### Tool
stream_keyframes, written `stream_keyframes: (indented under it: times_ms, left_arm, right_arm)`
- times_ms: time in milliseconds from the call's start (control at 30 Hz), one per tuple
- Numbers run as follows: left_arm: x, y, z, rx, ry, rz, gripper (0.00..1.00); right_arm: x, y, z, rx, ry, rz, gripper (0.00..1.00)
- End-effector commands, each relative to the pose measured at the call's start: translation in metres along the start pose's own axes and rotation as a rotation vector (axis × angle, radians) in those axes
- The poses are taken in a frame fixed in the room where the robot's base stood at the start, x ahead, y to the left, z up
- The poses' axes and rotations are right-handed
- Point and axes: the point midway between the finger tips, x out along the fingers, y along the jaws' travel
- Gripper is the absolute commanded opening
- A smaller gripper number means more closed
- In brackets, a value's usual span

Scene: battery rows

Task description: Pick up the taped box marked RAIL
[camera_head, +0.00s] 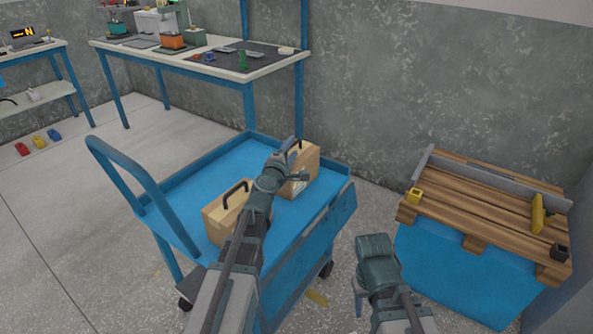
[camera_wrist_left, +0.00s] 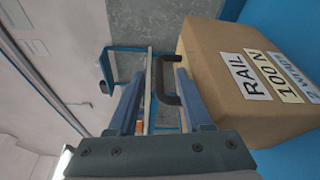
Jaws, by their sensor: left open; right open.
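The box marked RAIL is a tan carton with white and yellow labels (camera_wrist_left: 262,80) and a black handle (camera_wrist_left: 166,82) on its top, seen sideways in the left wrist view. In the head view it appears to be the far box (camera_head: 311,163) on the blue cart, partly hidden by my left arm. My left gripper (camera_wrist_left: 160,80) is open at this box, and the handle shows between its fingers. I cannot tell whether they touch it. My right gripper (camera_head: 359,292) is open and empty, low between the cart and the pallet; its fingers are mostly hidden.
A second carton with a black handle (camera_head: 222,212) sits nearer on the cart (camera_head: 236,166), partly behind my left arm. The cart has a push bar (camera_head: 130,180). A wooden pallet top (camera_head: 490,205) on a blue base stands right. A workbench (camera_head: 280,62) stands behind.

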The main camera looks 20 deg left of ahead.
Motion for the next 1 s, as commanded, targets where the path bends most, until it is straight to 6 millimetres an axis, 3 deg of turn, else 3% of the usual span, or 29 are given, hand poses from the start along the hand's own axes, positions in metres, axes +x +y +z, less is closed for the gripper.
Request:
stream_keyframes:
  times_ms: [100, 300, 600, 1000]
  left_arm:
    - [0.0112, 0.0012, -0.0031, 0.001, 0.001, 0.000, 0.50]
    - [0.0102, 0.0014, -0.0028, 0.001, 0.000, 0.000, 0.50]
    - [0.0101, 0.0013, -0.0026, 0.001, 0.000, 0.000, 0.00]
    - [0.0100, 0.0012, -0.0025, 0.001, 0.000, 0.000, 0.00]
  right_arm:
    - [0.0001, 0.0000, -0.0001, 0.000, 0.000, 0.000, 0.50]
    - [-0.0002, 0.0001, 0.0000, 0.000, 0.000, 0.000, 0.50]
    - [-0.0002, 0.0001, 0.0000, 0.000, 0.000, 0.000, 0.50]
    - [-0.0001, 0.0000, 0.0000, 0.000, 0.000, 0.000, 0.50]
